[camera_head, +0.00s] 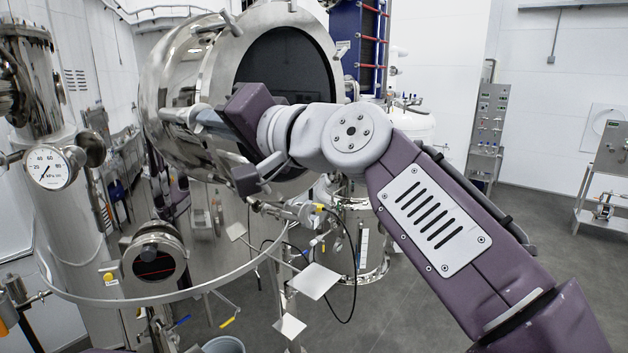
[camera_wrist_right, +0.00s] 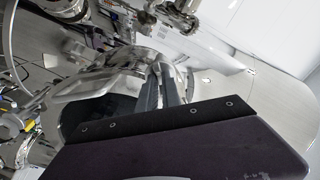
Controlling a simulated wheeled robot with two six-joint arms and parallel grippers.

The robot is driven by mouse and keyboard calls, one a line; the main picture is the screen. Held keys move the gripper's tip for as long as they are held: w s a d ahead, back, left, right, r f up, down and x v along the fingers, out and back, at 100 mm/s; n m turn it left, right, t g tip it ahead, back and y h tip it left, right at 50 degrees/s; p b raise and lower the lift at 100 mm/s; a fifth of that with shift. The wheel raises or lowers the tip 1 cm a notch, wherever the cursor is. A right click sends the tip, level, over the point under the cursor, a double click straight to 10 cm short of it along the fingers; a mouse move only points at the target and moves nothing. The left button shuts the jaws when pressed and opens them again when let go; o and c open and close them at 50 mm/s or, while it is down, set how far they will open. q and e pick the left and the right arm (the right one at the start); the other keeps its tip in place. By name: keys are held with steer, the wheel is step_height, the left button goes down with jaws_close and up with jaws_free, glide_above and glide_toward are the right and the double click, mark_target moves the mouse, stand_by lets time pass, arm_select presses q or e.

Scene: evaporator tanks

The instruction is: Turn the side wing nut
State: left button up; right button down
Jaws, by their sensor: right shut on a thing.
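The large polished tank (camera_head: 165,75) with a dark round opening (camera_head: 285,65) fills the upper middle of the head view. My right gripper (camera_head: 190,116) reaches in from the right to the near side of the tank, left of the opening. Its jaws are shut on the side wing nut, which they mostly hide in the head view. In the right wrist view my gripper's fingers (camera_wrist_right: 168,86) are close together, and a bit of shiny metal of the wing nut (camera_wrist_right: 180,64) shows at their tips. My left gripper does not show.
A pressure gauge (camera_head: 54,167) sticks out at the left. A curved metal rail (camera_head: 150,300) and a round sight port (camera_head: 155,257) lie below the tank. Small plates (camera_head: 314,281) and valves stand under my right arm. The grey floor at the right is open.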

steer(key=n, duration=0.3)
steer(key=n+b, duration=0.1)
steer(key=n, duration=0.2)
steer(key=shift+w+f+b, duration=0.1)
steer(key=shift+f+b, duration=0.1)
steer(key=shift+b, duration=0.1)
steer(key=shift+n, duration=0.4)
